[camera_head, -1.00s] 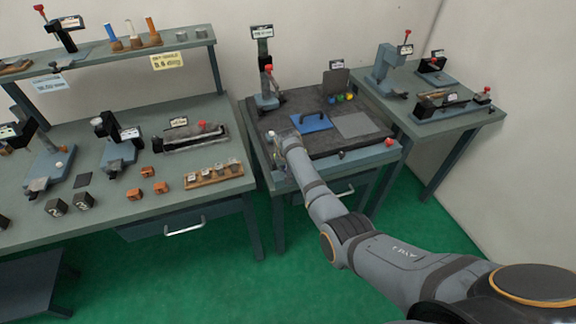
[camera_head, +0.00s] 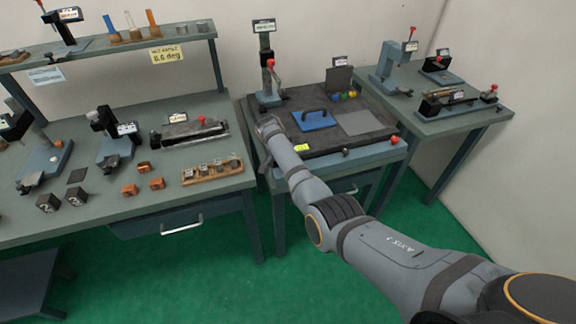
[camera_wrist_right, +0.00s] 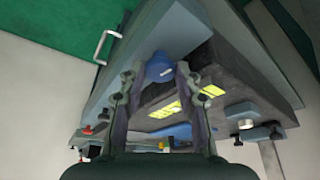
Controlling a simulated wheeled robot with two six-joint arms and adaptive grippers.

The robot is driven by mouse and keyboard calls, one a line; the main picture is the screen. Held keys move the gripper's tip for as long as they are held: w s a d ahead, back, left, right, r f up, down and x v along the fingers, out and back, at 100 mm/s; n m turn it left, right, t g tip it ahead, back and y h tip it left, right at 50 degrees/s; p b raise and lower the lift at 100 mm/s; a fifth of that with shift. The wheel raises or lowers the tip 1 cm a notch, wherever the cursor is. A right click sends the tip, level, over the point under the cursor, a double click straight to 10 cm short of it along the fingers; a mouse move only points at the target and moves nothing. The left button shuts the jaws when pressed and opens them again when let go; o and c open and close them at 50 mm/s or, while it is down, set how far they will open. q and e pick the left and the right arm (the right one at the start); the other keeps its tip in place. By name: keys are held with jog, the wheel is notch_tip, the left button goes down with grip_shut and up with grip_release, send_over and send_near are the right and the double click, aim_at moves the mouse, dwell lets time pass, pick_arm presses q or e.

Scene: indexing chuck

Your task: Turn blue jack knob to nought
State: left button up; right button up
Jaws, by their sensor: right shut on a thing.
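The blue jack knob (camera_wrist_right: 160,68) shows in the right wrist view, at the side of the bench with the dark plate. My right gripper (camera_wrist_right: 156,82) has its two fingers on either side of the knob and is shut on it. Yellow readout labels (camera_wrist_right: 212,91) lie just beyond the fingers, and their text is too small to read. In the head view a yellow label (camera_head: 302,147) shows beside my right forearm. The knob and fingertips are hidden there. My left gripper is in neither current view.
The dark plate (camera_head: 360,146) carries a blue plate with a handle (camera_head: 316,120), a grey pad (camera_head: 359,123) and a stand (camera_head: 268,95). A red knob (camera_head: 395,140) sits at its front right corner. A bench with gauges (camera_head: 150,205) stands to the left.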

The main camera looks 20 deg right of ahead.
dwell(0.4)
jog(key=o, duration=1.1)
jog(key=shift+o, duration=0.2)
jog(key=v, duration=0.8)
